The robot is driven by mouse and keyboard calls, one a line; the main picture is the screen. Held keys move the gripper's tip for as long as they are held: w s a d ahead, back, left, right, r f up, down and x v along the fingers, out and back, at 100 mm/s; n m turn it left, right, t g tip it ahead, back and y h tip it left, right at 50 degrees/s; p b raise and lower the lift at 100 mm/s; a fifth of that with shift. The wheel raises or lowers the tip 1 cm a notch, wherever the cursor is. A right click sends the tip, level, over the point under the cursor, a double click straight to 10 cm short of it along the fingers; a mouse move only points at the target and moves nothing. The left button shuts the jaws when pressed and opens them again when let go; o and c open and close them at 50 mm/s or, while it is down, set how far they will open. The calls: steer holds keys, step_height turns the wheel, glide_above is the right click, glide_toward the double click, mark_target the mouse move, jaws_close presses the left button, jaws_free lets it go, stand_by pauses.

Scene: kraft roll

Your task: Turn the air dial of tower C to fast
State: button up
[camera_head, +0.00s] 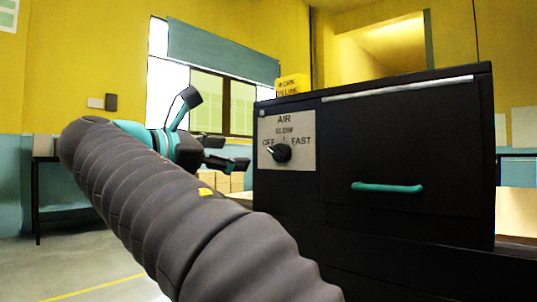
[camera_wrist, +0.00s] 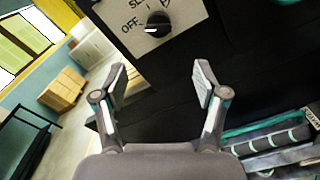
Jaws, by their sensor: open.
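The air dial (camera_head: 280,153) is a round black knob on a pale plate (camera_head: 301,128) marked OFF, SLOW and FAST, on the front of a black cabinet (camera_head: 408,150). Its white pointer mark lies on the OFF side. The dial also shows at the top of the wrist view (camera_wrist: 157,23), beyond my fingers. My gripper (camera_head: 240,164) is open and empty. In the head view it is left of the dial, apart from it. In the wrist view the space between the fingertips (camera_wrist: 157,78) lies below the dial. No tower letter is readable.
A teal handle (camera_head: 387,187) crosses the cabinet's door right of the dial plate. A yellow sign (camera_head: 292,85) stands on top. Stacked tan boxes (camera_wrist: 62,89) stand left of the cabinet. Rolls or bars (camera_wrist: 268,142) lie at the lower right. Floor is open at the left.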

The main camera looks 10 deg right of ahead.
mark_target(275, 151)
steer(key=x, duration=1.4)
steer(key=shift+s+r+b, duration=0.15)
steer(key=shift+r+b, duration=0.2)
steer(key=shift+b, duration=0.05)
steer(key=c, duration=1.1)
steer(key=shift+c, duration=0.2)
